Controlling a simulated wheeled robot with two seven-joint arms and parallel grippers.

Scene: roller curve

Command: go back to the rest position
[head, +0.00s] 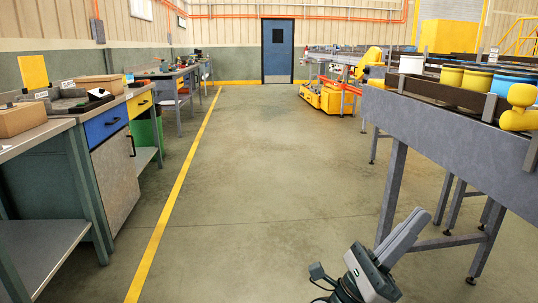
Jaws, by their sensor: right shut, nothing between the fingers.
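My right gripper (414,222) shows at the bottom right of the head view, with its grey fingers pointing up and to the right. The fingers are together and hold nothing. It is over the open floor, in front of the legs of the roller conveyor (440,125), and appears apart from it. My left gripper is not in view.
A workbench with a blue drawer (106,123) and cardboard boxes (20,118) stands at the left. The conveyor at the right carries yellow tubs (451,77). A clear aisle with a yellow line (170,212) runs to a blue door (277,50).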

